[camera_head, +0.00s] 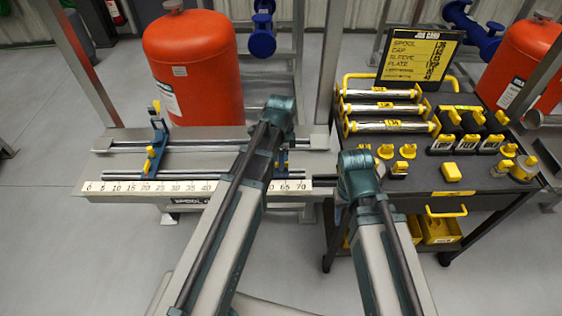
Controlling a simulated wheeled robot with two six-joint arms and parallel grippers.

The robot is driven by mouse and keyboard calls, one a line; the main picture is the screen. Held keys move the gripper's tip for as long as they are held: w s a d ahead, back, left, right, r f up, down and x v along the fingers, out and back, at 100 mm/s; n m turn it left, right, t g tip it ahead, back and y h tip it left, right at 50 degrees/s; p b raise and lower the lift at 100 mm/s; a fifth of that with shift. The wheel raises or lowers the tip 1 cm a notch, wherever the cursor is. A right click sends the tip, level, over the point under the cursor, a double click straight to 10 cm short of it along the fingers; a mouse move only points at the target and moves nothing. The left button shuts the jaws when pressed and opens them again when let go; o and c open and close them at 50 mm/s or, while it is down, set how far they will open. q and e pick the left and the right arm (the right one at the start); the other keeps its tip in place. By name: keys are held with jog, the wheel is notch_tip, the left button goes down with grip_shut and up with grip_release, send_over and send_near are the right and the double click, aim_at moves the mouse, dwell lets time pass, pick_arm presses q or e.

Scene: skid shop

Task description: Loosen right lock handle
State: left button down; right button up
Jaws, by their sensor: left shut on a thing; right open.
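The measuring bench (117,187) with a numbered scale stands at the left centre, with rails along it. A blue left stand (154,146) with yellow knobs stands upright on it. A second blue stand (283,160) with a bit of yellow shows only in part, behind my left arm (233,222). The right lock handle cannot be made out clearly there. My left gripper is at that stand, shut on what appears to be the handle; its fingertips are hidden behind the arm. My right arm (392,255) reaches up between bench and cart. My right gripper is open; its fingertips are also hidden.
A dark tool cart (490,183) at the right holds several silver spools (385,108), yellow-topped parts and a job card (419,53). Orange tanks (195,65) stand behind. A metal post (328,65) rises between bench and cart. The floor at the left is clear.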

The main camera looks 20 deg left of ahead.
pick_arm(q)
jog(key=c, duration=0.9)
grip_release()
jog(key=shift+c, duration=0.2)
notch_tip(320, 180, up, 7)
jog(key=p, duration=0.7)
jog(key=shift+r, duration=0.1)
jog(key=n, duration=0.4)
jog(key=shift+r+n+p, duration=0.25)
jog(key=shift+n+p, duration=0.05)
jog(key=shift+p, duration=0.05)
jog(key=shift+n, duration=1.1)
